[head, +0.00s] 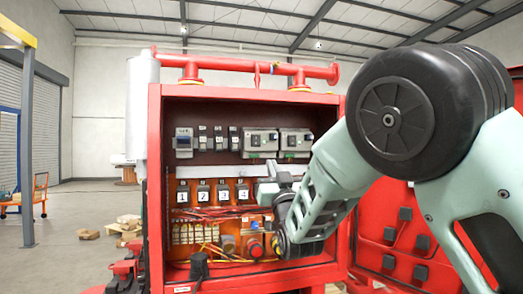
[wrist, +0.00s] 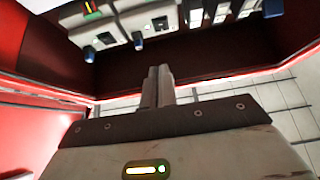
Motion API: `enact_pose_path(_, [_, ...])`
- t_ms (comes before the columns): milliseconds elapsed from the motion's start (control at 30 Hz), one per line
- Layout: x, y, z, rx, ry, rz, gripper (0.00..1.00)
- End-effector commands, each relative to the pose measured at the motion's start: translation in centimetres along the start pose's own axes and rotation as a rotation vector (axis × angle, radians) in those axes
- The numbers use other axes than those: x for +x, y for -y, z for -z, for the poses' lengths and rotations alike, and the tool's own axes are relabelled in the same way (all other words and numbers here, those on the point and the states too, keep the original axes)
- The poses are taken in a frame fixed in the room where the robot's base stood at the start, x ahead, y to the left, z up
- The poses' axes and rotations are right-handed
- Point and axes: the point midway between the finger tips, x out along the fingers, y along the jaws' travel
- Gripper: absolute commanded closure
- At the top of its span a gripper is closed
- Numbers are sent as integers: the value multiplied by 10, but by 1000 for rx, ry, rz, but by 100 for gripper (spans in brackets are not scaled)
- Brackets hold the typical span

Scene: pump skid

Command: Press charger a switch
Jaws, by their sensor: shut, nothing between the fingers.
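Two grey charger units sit side by side on the upper row of the red cabinet in the head view, a left one (head: 260,141) and a right one (head: 296,141). I cannot read which is charger a. In the wrist view, grey units show along the top left, with blue knobs (wrist: 89,53) and (wrist: 138,41) on their edges. My gripper (wrist: 158,72) is shut and empty, its fingers together below the units in that picture and apart from them. In the head view my gripper (head: 270,178) is just below the left charger, its fingertips hard to make out.
The red cabinet (head: 155,190) frames the devices. Small breakers (head: 218,138) and a meter (head: 183,142) are left of the chargers. Numbered switches (head: 202,193) sit on the lower row, above wiring and a red button (head: 255,249). A red door panel (head: 400,235) stands at right.

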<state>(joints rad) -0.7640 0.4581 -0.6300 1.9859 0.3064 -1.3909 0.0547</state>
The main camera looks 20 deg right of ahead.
Motion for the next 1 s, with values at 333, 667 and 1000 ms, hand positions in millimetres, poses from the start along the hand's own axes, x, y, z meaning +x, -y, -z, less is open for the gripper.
enact_pose_path(333, [71, 0, 4, -3, 0, 1, 100])
enact_pose_path(667, [112, 0, -17, -2, 2, 1, 100])
enact_pose_path(1000, [119, 0, -29, 0, 2, 0, 100])
